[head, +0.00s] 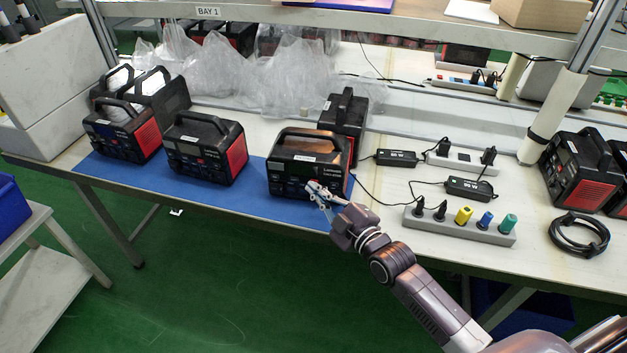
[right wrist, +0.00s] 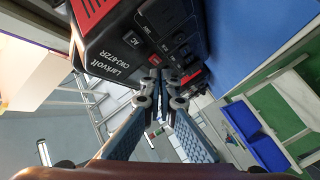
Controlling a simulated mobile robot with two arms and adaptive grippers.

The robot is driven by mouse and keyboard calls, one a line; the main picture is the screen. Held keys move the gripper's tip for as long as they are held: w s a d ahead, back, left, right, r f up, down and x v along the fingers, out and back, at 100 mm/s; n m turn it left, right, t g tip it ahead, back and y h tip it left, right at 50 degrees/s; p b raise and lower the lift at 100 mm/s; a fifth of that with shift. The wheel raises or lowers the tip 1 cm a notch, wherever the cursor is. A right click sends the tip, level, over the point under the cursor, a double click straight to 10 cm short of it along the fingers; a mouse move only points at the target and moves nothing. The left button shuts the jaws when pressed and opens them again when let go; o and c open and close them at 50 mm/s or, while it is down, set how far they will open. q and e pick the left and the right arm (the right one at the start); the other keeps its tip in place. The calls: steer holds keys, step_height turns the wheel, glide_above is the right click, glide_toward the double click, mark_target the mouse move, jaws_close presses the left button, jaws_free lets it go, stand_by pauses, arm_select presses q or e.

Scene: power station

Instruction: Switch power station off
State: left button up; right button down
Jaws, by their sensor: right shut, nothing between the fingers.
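A black power station with red side vents (head: 312,148) stands at the right end of the blue mat (head: 255,196), its front panel facing me. My right gripper (head: 318,190) is shut and empty at the lower right of that panel. In the right wrist view the power station (right wrist: 105,50) shows the name Larkvolt, an AC label and outlets. The closed fingertips (right wrist: 165,76) are at the panel near small red parts; I cannot tell whether they touch. The fingers partly cover the panel, and the switch position cannot be read. My left gripper is not in view.
Two similar power stations (head: 205,147) (head: 122,131) stand left on the mat, with others behind. A power strip with coloured plugs (head: 459,225), black adapters (head: 396,158) and a coiled cable (head: 579,235) lie to the right. Plastic bags (head: 250,75) lie at the back.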

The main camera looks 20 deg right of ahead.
steer(key=shift+s+a+p, duration=0.3)
steer(key=shift+s+p, duration=0.15)
steer(key=shift+s, duration=0.05)
steer(key=s+a+p, duration=0.1)
steer(key=s, duration=0.1)
steer(key=s+a+p, duration=0.1)
steer(key=s, duration=0.1)
steer(key=shift+s+a, duration=0.15)
steer(key=shift+a, duration=0.05)
stand_by(0.6)
